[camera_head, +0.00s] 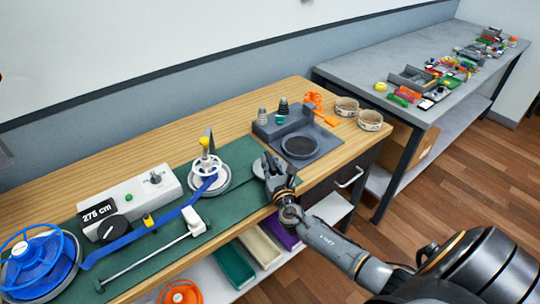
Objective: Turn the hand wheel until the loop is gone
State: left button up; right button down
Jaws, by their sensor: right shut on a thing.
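I cannot make out a clear loop in the strap. My right gripper (271,168) is at the right end of the mat, shut over a pale grey round part (258,168) that it mostly hides. I cannot tell whether that part is the hand wheel. My left gripper is not in view.
A white box (128,201) reading 275 cm and a metal rod (150,262) lie along the strap. A grey tray (325,136) with a dark round pad and two small bowls (369,120) stand at the right. A second table (380,60) with many small parts is behind.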

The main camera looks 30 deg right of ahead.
jog(key=shift+m+g+h, duration=1.1)
jog(key=shift+m+h, duration=0.5)
jog(key=shift+h, duration=0.6)
jog(key=shift+h, duration=0.3)
jog(key=c, duration=1.3)
grip_release()
jog(key=v, duration=1.2)
jog(key=shift+r, duration=0.25)
